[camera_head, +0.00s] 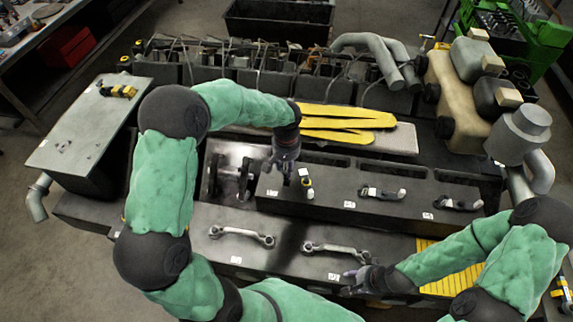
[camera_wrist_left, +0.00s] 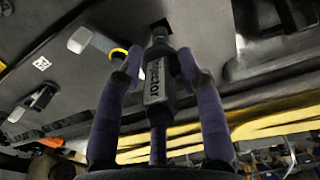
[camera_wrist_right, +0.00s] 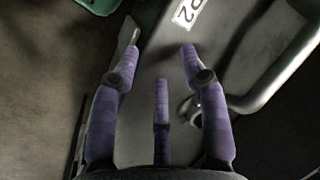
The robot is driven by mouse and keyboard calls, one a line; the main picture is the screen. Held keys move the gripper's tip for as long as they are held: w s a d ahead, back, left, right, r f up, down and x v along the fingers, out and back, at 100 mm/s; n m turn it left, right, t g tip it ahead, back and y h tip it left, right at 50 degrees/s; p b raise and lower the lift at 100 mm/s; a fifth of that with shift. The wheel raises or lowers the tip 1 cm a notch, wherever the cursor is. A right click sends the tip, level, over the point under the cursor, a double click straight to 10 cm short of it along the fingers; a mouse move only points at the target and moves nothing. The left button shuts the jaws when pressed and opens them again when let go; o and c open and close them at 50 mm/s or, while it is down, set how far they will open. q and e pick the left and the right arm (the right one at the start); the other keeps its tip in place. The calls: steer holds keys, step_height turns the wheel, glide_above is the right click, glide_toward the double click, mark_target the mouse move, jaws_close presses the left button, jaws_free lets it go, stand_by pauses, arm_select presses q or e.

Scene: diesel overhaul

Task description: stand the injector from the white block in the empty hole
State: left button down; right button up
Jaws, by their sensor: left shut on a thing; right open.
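My left gripper (camera_head: 287,178) is over the left end of the long dark block in the middle. In the left wrist view the left gripper (camera_wrist_left: 158,68) is shut on the injector (camera_wrist_left: 157,88), a dark grey body with a white word on its side. The injector's narrow far end points at a dark square hole (camera_wrist_left: 162,23) in the block's top. I cannot tell whether the end has entered it. The white block cannot be made out with certainty. My right gripper (camera_head: 360,278) is open and empty near the front edge; it also shows in the right wrist view (camera_wrist_right: 160,52).
Pipe-like arms (camera_head: 242,236) lie on the front panel. Yellow strips (camera_head: 345,120) lie behind.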

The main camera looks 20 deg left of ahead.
arm_select(q)
steer(key=shift+w+f+b, duration=0.2)
steer(key=shift+f+b, duration=0.1)
steer(key=shift+f, duration=0.25)
arm_select(e)
steer(key=shift+s+a+f, duration=0.15)
steer(key=shift+s+f, duration=0.1)
steer(key=shift+f, duration=0.35)
arm_select(q)
steer(key=shift+f, duration=0.25)
arm_select(e)
steer(key=shift+s+f, duration=0.1)
steer(key=shift+f, duration=0.1)
arm_select(q)
steer(key=shift+s+a+f+b, duration=0.1)
steer(key=shift+s+f+b, duration=0.1)
steer(key=shift+b, duration=0.2)
arm_select(e)
steer(key=shift+a+f, duration=0.1)
steer(key=shift+f, duration=0.05)
